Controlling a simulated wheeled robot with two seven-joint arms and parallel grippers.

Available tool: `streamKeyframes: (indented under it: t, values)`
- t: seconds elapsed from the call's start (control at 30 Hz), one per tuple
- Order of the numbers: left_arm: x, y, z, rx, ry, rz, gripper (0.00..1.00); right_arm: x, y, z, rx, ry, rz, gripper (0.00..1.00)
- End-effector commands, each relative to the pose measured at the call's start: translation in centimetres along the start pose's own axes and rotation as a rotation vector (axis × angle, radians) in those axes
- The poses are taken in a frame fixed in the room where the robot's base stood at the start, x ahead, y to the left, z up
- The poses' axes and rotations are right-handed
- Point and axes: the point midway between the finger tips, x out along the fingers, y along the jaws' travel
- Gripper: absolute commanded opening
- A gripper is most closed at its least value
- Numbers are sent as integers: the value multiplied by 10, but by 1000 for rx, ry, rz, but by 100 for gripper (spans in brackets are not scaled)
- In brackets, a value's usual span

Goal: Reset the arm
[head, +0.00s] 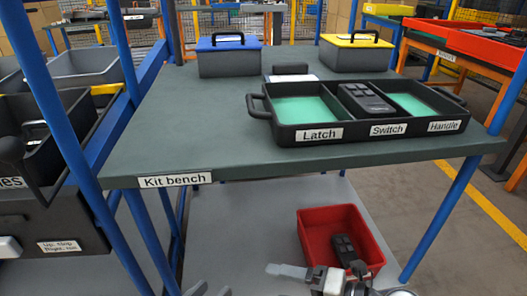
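My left gripper (212,290) shows only as two grey fingertips at the bottom edge, with a gap between them; nothing shows in the gap. Further right, in front of the red bin, is a grey and black part of my other arm (330,281). A pale finger-like piece (287,271) on it points left. Whether its fingers are open or shut does not show. Both are low, in front of the kit bench (160,130) and apart from its top. The rest of both arms is out of view.
A black tray (371,133) labelled Latch, Switch and Handle has a dark switch (366,98) in the middle and green floors at the sides. Blue-lidded (229,58) and yellow-lidded (357,54) boxes stand behind. Below, a red bin (316,223) holds a dark switch (346,250).

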Motion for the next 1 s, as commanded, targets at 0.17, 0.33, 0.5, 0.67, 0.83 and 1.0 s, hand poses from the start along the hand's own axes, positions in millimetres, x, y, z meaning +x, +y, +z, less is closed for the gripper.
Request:
streamKeyframes:
  t: [0.17,0.33,0.5,0.67,0.83,1.0]
  values:
    - [-23,1,-37,38,-73,-71,36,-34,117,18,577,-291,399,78]
    - [-42,-4,-53,76,-141,-129,36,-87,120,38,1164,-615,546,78]
    - [-57,-7,-61,104,-195,-171,36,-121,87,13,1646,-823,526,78]
    - [-63,-10,-60,118,-220,-189,36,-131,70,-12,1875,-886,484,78]
    - [-63,-11,-59,121,-224,-192,36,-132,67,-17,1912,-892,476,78]
    - [-63,-11,-59,121,-224,-192,36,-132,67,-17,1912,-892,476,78]
